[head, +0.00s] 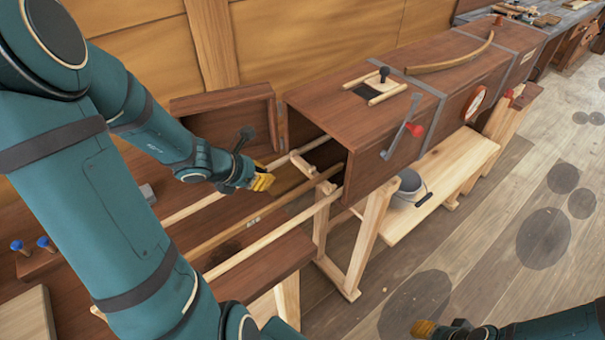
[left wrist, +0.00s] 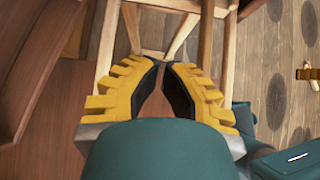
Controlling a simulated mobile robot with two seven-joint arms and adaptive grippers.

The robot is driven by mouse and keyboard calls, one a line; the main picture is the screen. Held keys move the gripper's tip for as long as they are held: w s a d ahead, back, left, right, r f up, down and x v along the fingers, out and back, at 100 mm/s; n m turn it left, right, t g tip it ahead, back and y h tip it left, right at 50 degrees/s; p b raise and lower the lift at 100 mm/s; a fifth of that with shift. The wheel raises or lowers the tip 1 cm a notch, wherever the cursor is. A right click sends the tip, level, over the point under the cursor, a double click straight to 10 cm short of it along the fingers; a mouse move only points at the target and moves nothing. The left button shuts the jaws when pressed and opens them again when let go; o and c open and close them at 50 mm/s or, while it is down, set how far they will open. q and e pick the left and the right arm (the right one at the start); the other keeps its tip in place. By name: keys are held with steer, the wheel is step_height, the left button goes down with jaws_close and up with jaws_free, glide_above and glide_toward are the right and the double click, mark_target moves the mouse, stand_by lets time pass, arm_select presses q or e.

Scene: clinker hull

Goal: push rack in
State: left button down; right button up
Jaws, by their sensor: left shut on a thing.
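The rack (head: 275,233) is a set of long pale wooden rails with a darker strip between them. Its far end reaches into the open mouth of a long brown wooden box (head: 395,92); the rest lies outside, over a brown bench. My left gripper (head: 264,179) is at the rack's far-side rail, short of the box mouth. In the left wrist view its yellow fingers (left wrist: 164,64) come together at the tips, and the gripped spot is mostly hidden. My right gripper (head: 424,328) shows only partly at the lower right, and its jaws are unclear.
A wooden door panel (head: 225,117) stands open beside the box mouth. A pale trestle (head: 352,245) supports the box. A grey bucket (head: 409,190) stands on a low bench (head: 450,185). Blue-topped pegs (head: 31,245) stand at left. The floor at right is clear.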

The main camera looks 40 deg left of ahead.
arm_select(q)
steer(key=w+d+f+b, duration=0.2)
steer(key=w+f, duration=0.4)
steer(key=w, duration=0.3)
steer(key=shift+w+d+b, duration=0.35)
steer(key=shift+d+b, duration=0.05)
steer(key=shift+b, duration=0.2)
